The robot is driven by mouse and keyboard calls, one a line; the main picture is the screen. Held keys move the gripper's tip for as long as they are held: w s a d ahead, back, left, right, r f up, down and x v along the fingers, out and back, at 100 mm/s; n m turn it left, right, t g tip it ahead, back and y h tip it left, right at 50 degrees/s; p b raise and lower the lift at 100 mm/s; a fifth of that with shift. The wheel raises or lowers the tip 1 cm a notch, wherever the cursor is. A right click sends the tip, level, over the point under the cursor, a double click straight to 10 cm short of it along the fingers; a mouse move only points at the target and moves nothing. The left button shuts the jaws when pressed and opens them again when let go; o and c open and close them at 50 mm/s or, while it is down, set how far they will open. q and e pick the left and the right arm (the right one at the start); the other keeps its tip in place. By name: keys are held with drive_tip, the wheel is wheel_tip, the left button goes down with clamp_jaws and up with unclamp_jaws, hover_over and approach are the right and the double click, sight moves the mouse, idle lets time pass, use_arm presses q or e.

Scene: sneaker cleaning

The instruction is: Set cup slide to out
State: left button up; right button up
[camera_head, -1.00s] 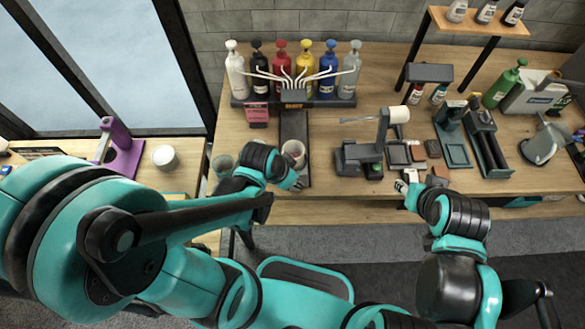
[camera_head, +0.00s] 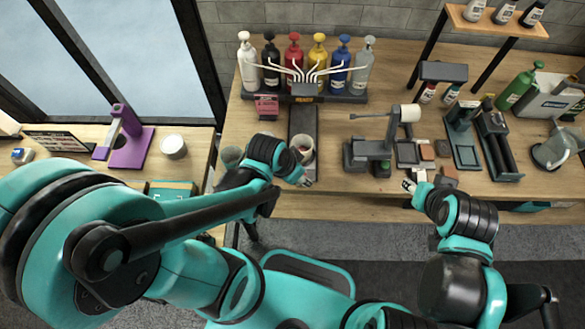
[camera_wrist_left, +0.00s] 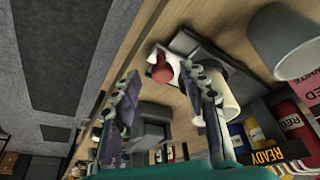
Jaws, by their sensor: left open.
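The cup slide (camera_head: 303,120) is a dark narrow strip running from the pump bottles toward the table's front edge. A pale cup (camera_head: 305,143) stands near its front end. In the left wrist view a white cup (camera_wrist_left: 222,98) and a round red knob (camera_wrist_left: 160,72) show by the slide's dark end (camera_wrist_left: 190,44). My left gripper (camera_head: 303,181) is at the slide's front end, just in front of the cup. In the wrist view its open fingers (camera_wrist_left: 159,74) stand either side of the knob; contact cannot be told. My right gripper (camera_head: 409,187) is at the table's front edge, its fingers too small to read.
Several coloured pump bottles (camera_head: 317,67) stand behind the slide above a READY display (camera_wrist_left: 270,154). A dark stand with a white roll (camera_head: 409,113) is to the right.

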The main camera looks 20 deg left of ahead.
use_arm(q)
drive_tip(key=v, duration=1.1)
drive_tip(key=shift+s, duration=0.2)
drive_tip(key=w+a+r+n+t+y, duration=0.2)
drive_tip(key=w+a+n+t, duration=0.1)
drive_tip(key=a+n, duration=0.1)
drive_tip(key=shift+a+r+n, duration=0.25)
drive_tip(key=shift+r+n, duration=0.15)
drive_tip(key=shift+n, duration=0.5)
use_arm(e)
drive_tip(key=shift+f, duration=0.2)
idle(0.4)
